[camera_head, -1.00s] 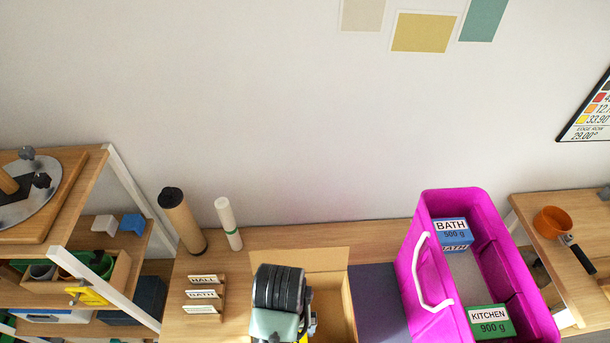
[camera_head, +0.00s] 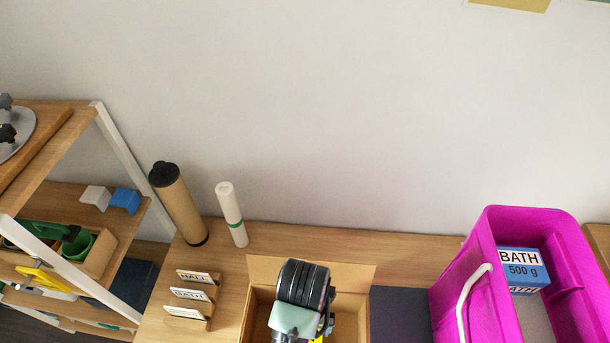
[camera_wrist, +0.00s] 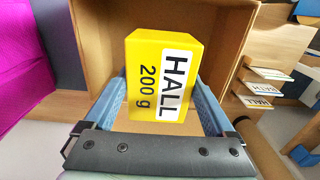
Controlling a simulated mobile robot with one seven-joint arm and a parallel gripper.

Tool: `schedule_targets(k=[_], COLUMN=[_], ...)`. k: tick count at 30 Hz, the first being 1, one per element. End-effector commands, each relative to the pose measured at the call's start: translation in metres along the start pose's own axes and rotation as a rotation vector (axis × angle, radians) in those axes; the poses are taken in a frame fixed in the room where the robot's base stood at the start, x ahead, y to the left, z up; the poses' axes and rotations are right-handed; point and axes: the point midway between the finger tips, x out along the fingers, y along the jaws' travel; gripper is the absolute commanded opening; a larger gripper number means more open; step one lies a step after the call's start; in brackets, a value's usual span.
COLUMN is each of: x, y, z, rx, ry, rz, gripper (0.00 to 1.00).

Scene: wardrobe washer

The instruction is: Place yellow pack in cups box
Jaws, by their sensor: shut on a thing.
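The yellow pack (camera_wrist: 150,75), labelled HALL 200 g, sits between the fingers of my gripper (camera_wrist: 163,100) in the wrist view. My gripper is shut on it, above an open cardboard box (camera_wrist: 105,25). In the head view, my gripper and wrist hang over that same cardboard box (camera_head: 258,310); only a sliver of yellow shows below them. A wooden box (camera_head: 98,262) with green cups (camera_head: 103,246) stands on the left shelf. I cannot tell whether the pack touches the cardboard box.
A magenta bin (camera_head: 450,290) with a blue BATH pack (camera_head: 522,270) stands at right. A dark panel (camera_head: 400,315) lies between it and the cardboard box. Label holders (camera_head: 190,294), a brown tube (camera_head: 178,205) and a white roll (camera_head: 231,215) stand left of the cardboard box.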

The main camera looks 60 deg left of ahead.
Motion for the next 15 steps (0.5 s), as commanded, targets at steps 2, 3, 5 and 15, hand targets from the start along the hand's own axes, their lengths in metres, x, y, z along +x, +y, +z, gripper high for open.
schedule_targets(k=[2, 3, 5, 15], x=[0.030, 0.037, 0.047, 0.076], y=[0.000, 0.000, 0.000, 0.000], z=[-0.001, -0.001, -0.001, 0.000], rx=[0.000, 0.000, 0.000, -0.001], ry=[0.002, 0.002, 0.002, -0.002], rz=[0.000, 0.000, 0.000, 0.000], gripper=[0.21, 0.21, 0.21, 0.21])
